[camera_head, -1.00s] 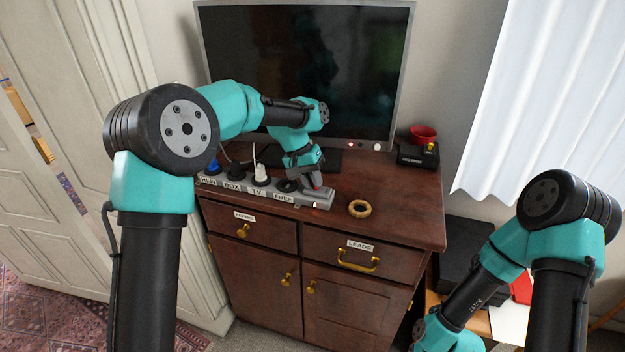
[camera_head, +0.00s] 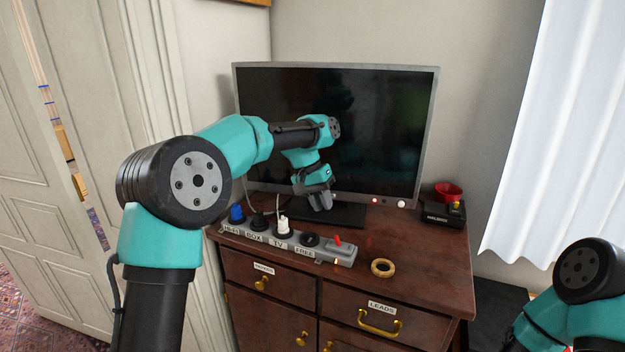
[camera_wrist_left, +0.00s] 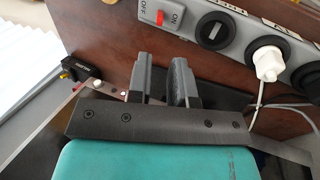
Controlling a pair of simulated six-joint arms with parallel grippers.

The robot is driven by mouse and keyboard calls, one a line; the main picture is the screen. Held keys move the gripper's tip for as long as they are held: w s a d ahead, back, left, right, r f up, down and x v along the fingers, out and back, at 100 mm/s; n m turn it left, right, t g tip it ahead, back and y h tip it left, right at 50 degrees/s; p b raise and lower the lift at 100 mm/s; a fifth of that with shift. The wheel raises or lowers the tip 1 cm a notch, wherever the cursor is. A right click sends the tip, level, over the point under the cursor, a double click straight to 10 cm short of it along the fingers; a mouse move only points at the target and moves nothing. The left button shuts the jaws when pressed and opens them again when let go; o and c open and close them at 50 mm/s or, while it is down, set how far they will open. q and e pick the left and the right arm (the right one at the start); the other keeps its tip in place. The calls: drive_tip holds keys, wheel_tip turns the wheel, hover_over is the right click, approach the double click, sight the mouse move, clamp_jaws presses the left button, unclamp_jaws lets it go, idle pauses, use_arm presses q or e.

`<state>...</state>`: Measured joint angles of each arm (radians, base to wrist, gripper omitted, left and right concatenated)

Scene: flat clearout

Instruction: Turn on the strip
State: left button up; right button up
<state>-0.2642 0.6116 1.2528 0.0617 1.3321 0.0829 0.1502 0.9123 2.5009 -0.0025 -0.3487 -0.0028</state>
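The grey power strip (camera_head: 262,238) lies along the front of the cabinet top, with labelled sockets and several plugs. Its red rocker switch (camera_head: 337,240) is at the right end and is uncovered. In the left wrist view the red switch (camera_wrist_left: 160,17) sits between ON and OFF marks; I cannot tell which side is pressed. A small pale light (camera_head: 336,261) shows on the strip's front face. My left gripper (camera_head: 322,205) is above and behind the strip, before the monitor, apart from the switch. Its fingers (camera_wrist_left: 160,70) have a narrow empty gap. My right gripper is out of view.
The monitor (camera_head: 335,130) stands behind the gripper, its red light (camera_head: 375,200) showing. A brass-coloured ring (camera_head: 382,268) lies right of the strip. Cables run behind the strip.

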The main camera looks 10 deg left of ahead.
use_arm(q)
drive_tip(key=v, duration=0.6)
drive_tip(key=shift+r, duration=0.4)
drive_tip(key=shift+a, duration=0.15)
